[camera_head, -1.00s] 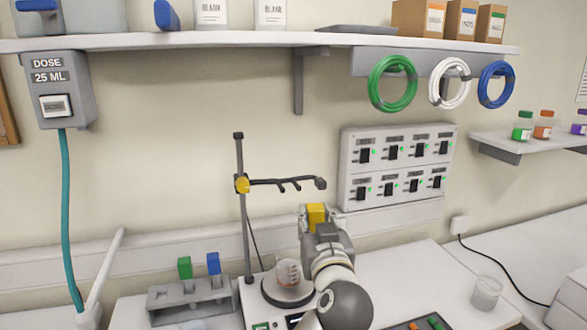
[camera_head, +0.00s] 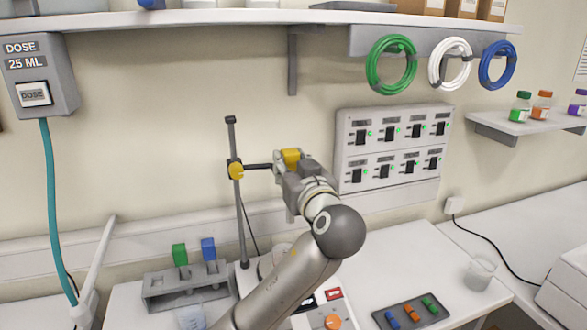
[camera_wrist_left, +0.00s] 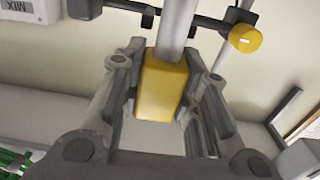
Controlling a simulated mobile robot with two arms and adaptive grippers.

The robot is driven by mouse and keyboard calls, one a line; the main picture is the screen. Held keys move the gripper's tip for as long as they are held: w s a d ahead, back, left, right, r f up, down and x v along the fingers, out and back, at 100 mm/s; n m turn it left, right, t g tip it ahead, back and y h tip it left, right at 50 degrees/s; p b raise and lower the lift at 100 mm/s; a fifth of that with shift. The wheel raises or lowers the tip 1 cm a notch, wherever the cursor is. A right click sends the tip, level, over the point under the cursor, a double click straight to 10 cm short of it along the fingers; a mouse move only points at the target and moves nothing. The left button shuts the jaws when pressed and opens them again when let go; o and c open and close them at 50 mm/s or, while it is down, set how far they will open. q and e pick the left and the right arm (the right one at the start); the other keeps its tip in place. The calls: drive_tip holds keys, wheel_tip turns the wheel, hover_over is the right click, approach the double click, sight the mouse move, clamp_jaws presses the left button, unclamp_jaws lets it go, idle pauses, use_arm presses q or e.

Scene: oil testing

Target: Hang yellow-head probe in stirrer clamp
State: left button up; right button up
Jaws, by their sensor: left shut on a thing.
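My left gripper (camera_head: 288,172) is shut on the yellow-head probe (camera_head: 291,158) and holds it up at the height of the stirrer clamp (camera_head: 258,167). In the left wrist view the yellow head (camera_wrist_left: 163,88) sits between the fingers, with its grey shaft (camera_wrist_left: 177,30) running up out of the picture beside the dark clamp bar (camera_wrist_left: 200,19). I cannot tell whether the shaft touches the clamp. The clamp is fixed to the stand post (camera_head: 240,215) by a yellow knob (camera_head: 235,171). The gripper hides the clamp's outer end in the head view. My right gripper is not in view.
The stirrer (camera_head: 318,304) stands below, mostly behind my arm. A grey rack (camera_head: 190,290) with green and blue heads is at left. A dark tray (camera_head: 410,316) and a glass beaker (camera_head: 480,273) are at right. A switch panel (camera_head: 395,150) is on the wall behind.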

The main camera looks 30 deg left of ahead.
use_arm(q)
drive_tip(key=shift+x, duration=0.9)
drive_tip(key=x, duration=0.2)
drive_tip(key=f+x, duration=0.1)
drive_tip(key=x, duration=0.1)
drive_tip(key=shift+w+a+b, duration=0.2)
drive_tip(key=shift+b, duration=0.1)
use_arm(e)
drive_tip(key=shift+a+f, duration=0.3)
use_arm(q)
drive_tip(key=shift+f, duration=0.2)
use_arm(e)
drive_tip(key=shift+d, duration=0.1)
use_arm(q)
drive_tip(key=o, duration=0.9)
drive_tip(key=shift+d, duration=0.1)
drive_tip(key=shift+o, duration=0.9)
drive_tip(key=shift+w+d+f, duration=0.1)
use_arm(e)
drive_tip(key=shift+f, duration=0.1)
use_arm(q)
drive_tip(key=shift+s, duration=0.2)
